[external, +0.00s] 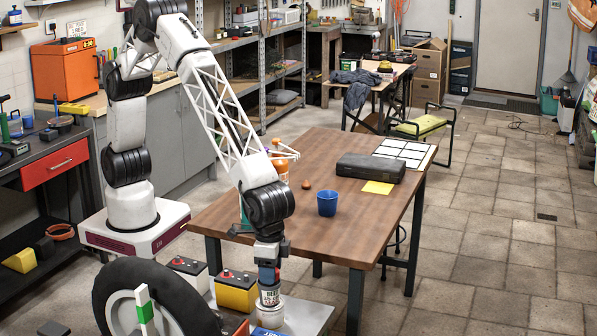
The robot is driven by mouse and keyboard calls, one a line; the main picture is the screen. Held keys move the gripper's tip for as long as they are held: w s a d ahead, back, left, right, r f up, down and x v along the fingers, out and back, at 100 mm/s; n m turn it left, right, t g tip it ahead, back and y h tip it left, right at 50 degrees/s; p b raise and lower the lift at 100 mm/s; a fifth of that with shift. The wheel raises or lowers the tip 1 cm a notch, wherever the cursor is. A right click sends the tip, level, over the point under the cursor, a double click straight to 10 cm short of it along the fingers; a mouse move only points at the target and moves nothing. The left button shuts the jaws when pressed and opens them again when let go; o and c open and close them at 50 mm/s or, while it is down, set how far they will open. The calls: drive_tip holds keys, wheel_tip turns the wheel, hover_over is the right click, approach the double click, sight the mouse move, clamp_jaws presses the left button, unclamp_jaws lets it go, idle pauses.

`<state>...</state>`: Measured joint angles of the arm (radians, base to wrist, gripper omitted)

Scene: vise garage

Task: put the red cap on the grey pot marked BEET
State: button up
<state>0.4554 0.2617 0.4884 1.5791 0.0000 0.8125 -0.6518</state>
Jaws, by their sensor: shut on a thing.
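My gripper (269,271) points straight down in front of the wooden table's near edge, low over a metal surface. It is shut, with a small bit of red, apparently the red cap (277,274), showing at its fingertips. Most of the cap is hidden by the fingers. Directly below is a small grey pot (269,296) with a pale label; its lettering is too small to read. The pot stands upright. I cannot tell whether the cap touches its rim.
Yellow-and-black battery (236,292) stands just left of the pot, and a black tyre (150,290) further left. The wooden table (270,190) behind holds a blue cup (327,203), a dark case (370,168) and bottles. Floor to the right is clear.

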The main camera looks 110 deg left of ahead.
drive_tip(key=shift+f, duration=0.25)
drive_tip(key=shift+f, duration=0.15)
drive_tip(key=o, duration=0.9)
wheel_tip(320, 180, up, 12)
idle(0.5)
idle(0.3)
drive_tip(key=shift+r, duration=0.2)
